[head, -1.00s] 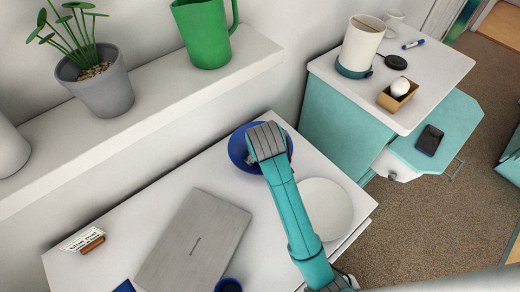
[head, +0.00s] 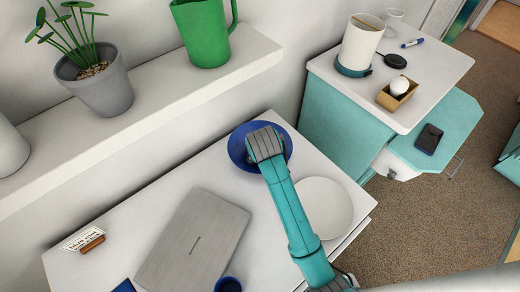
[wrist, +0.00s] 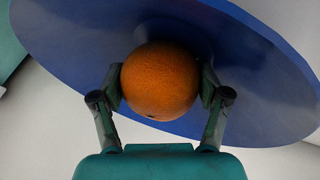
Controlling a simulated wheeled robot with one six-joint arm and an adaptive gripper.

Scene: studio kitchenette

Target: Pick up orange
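The orange (wrist: 160,80) sits between the two fingers of my gripper (wrist: 161,86) in the wrist view. Both finger pads appear to press against its sides, so the gripper looks shut on it. Behind the orange is a blue dish (wrist: 60,35), which also shows in the head view (head: 238,151) on the white table. I cannot tell whether the orange touches the dish. In the head view, the end of my arm is over the dish and hides the orange and fingers.
A white round plate (head: 325,208) lies right of the arm, and a closed grey laptop (head: 193,242) lies left. A blue cup (head: 228,285) stands at the front. A shelf (head: 165,105) with a potted plant (head: 102,85) and green jug (head: 204,32) runs behind.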

